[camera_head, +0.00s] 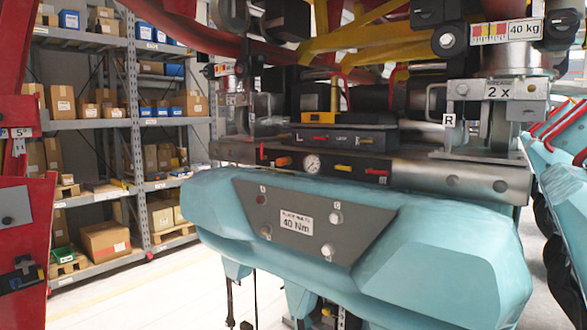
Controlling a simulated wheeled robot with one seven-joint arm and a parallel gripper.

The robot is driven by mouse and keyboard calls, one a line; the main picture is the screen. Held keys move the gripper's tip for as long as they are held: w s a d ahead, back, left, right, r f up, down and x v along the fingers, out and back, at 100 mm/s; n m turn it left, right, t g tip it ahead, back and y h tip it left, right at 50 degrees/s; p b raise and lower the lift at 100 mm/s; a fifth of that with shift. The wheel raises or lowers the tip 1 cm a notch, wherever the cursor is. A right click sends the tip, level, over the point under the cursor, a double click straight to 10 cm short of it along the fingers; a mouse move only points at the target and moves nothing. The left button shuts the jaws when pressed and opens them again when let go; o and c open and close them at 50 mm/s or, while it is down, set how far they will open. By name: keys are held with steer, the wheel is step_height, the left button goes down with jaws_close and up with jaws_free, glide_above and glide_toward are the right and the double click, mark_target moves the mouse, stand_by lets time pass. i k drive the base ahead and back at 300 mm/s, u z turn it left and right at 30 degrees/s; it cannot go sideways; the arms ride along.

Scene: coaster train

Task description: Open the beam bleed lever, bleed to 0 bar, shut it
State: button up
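A dark panel (330,161) is set in the middle of the metal cross beam of the train. It carries a round white pressure gauge (312,165); its needle is too small to read. An orange handle (283,161) sits left of the gauge. A yellow lever (343,168) and a red-tipped lever (371,170) lie roughly flat to its right. A second dark block (345,138) above has small red and yellow levers. I cannot tell which one is the beam bleed lever or whether it is open. My gripper is not in view.
A turquoise seat body (330,235) with a "40 Nm" plate (297,222) juts out below the panel. A wheel assembly (497,120) stands right. Red steel posts (22,190) are at the left edge. Shelves with boxes (105,240) stand behind, with open floor in front.

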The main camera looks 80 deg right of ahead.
mark_target(339, 167)
steer(key=k, duration=0.85)
steer(key=z, duration=0.05)
